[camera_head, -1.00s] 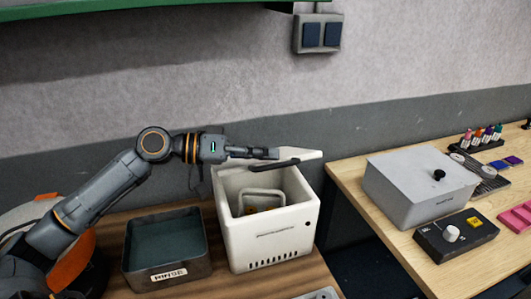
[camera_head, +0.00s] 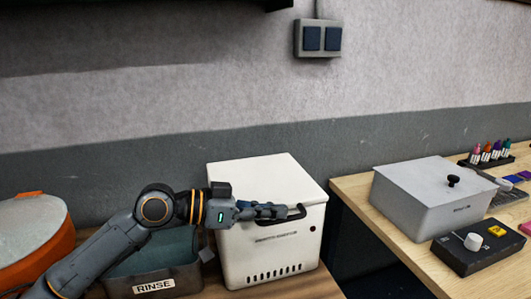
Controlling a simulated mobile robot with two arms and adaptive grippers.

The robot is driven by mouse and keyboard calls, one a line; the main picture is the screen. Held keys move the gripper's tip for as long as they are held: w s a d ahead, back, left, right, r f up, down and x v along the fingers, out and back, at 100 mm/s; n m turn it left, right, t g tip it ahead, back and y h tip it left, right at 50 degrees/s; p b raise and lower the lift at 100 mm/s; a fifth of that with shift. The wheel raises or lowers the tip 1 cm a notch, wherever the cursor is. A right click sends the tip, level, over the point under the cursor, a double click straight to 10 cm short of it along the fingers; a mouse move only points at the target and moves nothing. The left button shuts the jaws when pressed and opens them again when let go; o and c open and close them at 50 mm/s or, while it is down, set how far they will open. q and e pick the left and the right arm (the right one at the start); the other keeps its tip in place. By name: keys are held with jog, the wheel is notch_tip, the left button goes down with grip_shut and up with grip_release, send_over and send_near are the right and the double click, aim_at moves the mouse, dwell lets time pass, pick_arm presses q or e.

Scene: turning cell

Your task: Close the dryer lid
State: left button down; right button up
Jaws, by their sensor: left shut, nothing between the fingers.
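The dryer (camera_head: 270,253) is a white box with vent slots low on its front, standing on the brown wooden table. Its white lid (camera_head: 268,178) lies flat over the top, and the inside is hidden. A black handle (camera_head: 297,214) sits at the lid's front edge. My left gripper (camera_head: 284,211) is shut and empty, in front of the dryer at the height of the handle. It is close to the handle; I cannot tell if they touch. My right gripper is not in view.
A grey bin labelled RINSE (camera_head: 155,285) stands left of the dryer, partly behind my left arm. An orange round container (camera_head: 30,240) is at far left. A grey lidded box (camera_head: 430,195) and a black knob box (camera_head: 480,248) stand on the right table, across a gap.

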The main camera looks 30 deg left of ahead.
pick_arm(q)
jog(key=shift+f, duration=0.45)
